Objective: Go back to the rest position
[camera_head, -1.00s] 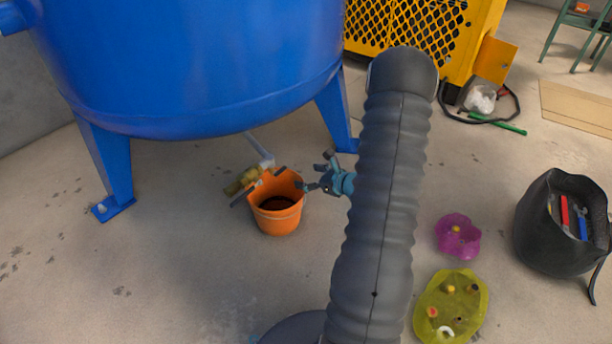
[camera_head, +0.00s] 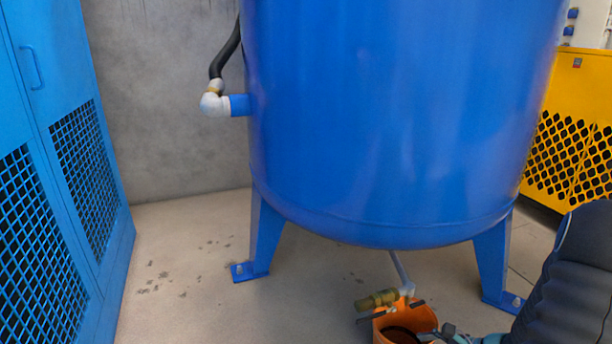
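My gripper (camera_head: 445,334) shows only in part at the bottom edge, by the right side of the orange bucket (camera_head: 412,318). My dark arm covers the lower right corner. The fingers are small and cut off, so I cannot tell whether they are open or shut. The blue receiver tank (camera_head: 390,120) stands on blue legs in the middle. Its thin drain pipe (camera_head: 400,268) runs down to a brass valve (camera_head: 377,299) above the bucket. The bucket stands on the floor with a dark inside, and its lower part is out of view.
A blue cabinet with mesh panels (camera_head: 75,160) stands at the left. A yellow mesh-sided machine (camera_head: 570,140) is at the right. A white elbow pipe (camera_head: 214,102) with a black hose sticks out from the tank's left.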

